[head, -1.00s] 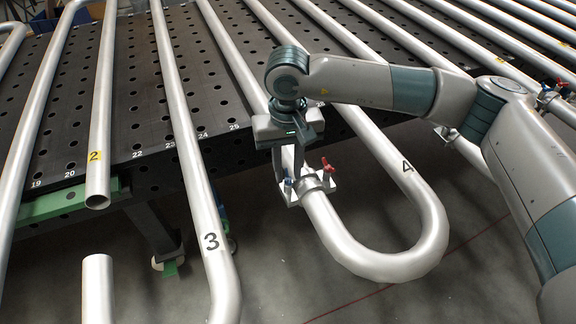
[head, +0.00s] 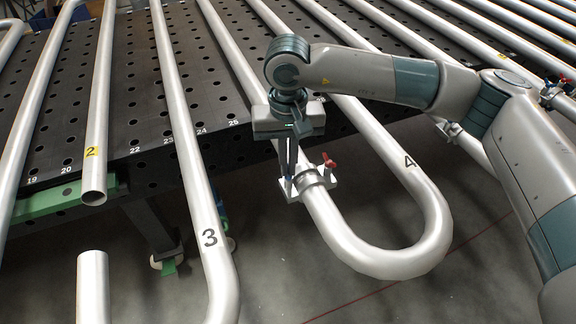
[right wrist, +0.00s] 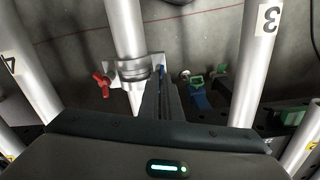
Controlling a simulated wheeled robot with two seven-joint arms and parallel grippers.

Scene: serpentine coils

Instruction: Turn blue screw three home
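A clamp (head: 308,183) sits around the bent silver tube marked 4, at the tube's left leg. It also shows in the right wrist view (right wrist: 132,71). Its red screw (head: 329,161) stands on the right side; the red screw shows in the right wrist view too (right wrist: 102,84). My right gripper (head: 288,174) points down at the clamp's left side, where the blue screw is. Its fingers (right wrist: 165,92) are close together there and look shut on the blue screw, which they mostly hide. My left gripper is not in view.
A tube marked 3 (head: 211,245) runs left of the clamp, and a tube marked 2 (head: 95,170) ends further left. More clamps stand at the right (head: 447,128) and far right (head: 553,92). The perforated black table (head: 135,100) lies behind; floor is open below.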

